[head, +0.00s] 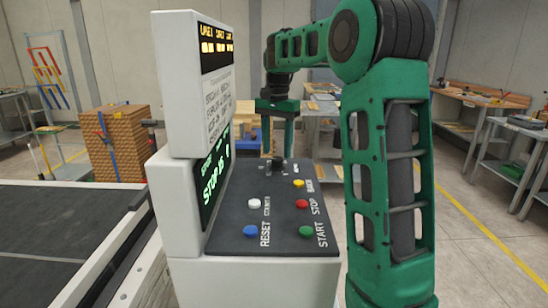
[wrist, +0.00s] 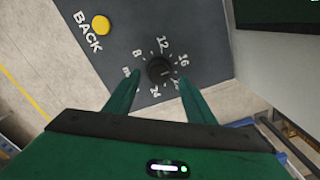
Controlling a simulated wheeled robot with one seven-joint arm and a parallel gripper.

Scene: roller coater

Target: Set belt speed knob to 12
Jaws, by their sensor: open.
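The belt speed knob (wrist: 160,69) is a small black dial on the dark control panel (head: 275,240). In the wrist view, numbers including 8, 12, 16 and 24 ring it. Its pointer is too small to read surely. My gripper (wrist: 159,74) is open, with one green finger on each side of the knob in the picture. I cannot tell whether the fingers touch it. In the head view, the knob (head: 277,164) is at the far end of the panel, below my gripper (head: 279,146).
White (head: 254,203), blue (head: 250,231), yellow (head: 299,183), red (head: 302,204) and green (head: 306,231) buttons lie on the near part of the panel. The display tower (head: 185,75) stands along its left side. A dark belt (head: 45,235) lies farther left.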

